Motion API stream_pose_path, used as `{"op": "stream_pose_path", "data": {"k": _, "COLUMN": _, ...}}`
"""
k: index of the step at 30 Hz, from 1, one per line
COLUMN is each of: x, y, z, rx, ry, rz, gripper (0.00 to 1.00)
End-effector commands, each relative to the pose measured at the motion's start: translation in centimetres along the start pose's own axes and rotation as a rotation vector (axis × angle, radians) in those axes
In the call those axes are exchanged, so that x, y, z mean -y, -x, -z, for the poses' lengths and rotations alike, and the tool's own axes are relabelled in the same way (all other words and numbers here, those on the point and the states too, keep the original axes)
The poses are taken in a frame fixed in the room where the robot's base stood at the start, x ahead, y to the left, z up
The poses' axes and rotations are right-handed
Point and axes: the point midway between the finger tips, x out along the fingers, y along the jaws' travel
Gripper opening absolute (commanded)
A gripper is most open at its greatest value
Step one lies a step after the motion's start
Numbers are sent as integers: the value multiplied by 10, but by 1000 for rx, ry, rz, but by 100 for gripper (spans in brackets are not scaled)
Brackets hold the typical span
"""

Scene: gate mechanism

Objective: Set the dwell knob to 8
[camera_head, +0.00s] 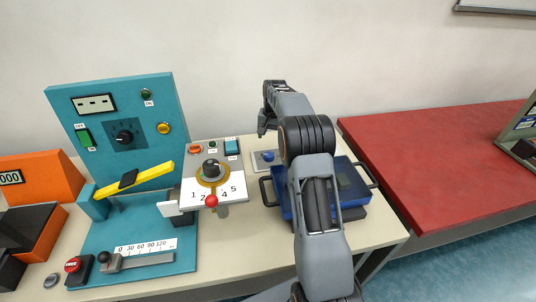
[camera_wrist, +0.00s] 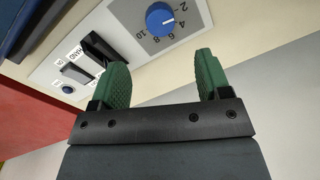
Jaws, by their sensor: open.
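A blue knob (camera_wrist: 160,18) sits on a light panel (camera_wrist: 120,45) in the wrist view, with a printed scale from 2 to 10 around it. Its white mark points right, roughly toward the 4; the exact reading is hard to tell. No "dwell" label is readable. My gripper (camera_wrist: 160,72) has two green fingers spread apart with nothing between them, and the knob lies beyond the fingertips, not touched. In the head view a blue knob (camera_head: 267,156) shows on a small panel beneath my gripper (camera_head: 262,131).
A black switch (camera_wrist: 103,48) marked HAND is beside the blue knob. A teal panel (camera_head: 180,110) with a black knob (camera_head: 125,137) stands left. A lever box (camera_head: 213,177) with a red ball is nearer. A blue box with handles (camera_head: 284,207) lies beside my arm.

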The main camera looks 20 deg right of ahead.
Motion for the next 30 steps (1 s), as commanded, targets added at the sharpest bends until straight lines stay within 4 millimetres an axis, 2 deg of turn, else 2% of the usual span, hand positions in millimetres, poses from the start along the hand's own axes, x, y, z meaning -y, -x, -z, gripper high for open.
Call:
{"op": "stream_pose_path", "data": {"k": 1, "x": -1, "y": -12, "z": 0, "rx": 3, "ry": -1, "rz": -1, "gripper": 70}}
{"op": "stream_pose_path", "data": {"k": 6, "x": -1, "y": -45, "z": -1, "rx": 4, "ry": -1, "rz": -1, "gripper": 70}}
{"op": "stream_pose_path", "data": {"k": 15, "x": 1, "y": -87, "z": -1, "rx": 2, "ry": 3, "rz": 0, "gripper": 70}}
{"op": "stream_pose_path", "data": {"k": 22, "x": 2, "y": -100, "z": -1, "rx": 0, "ry": 5, "rz": 0, "gripper": 70}}
{"op": "stream_pose_path", "data": {"k": 30, "x": 2, "y": -102, "z": -1, "rx": 0, "ry": 4, "rz": 0, "gripper": 70}}
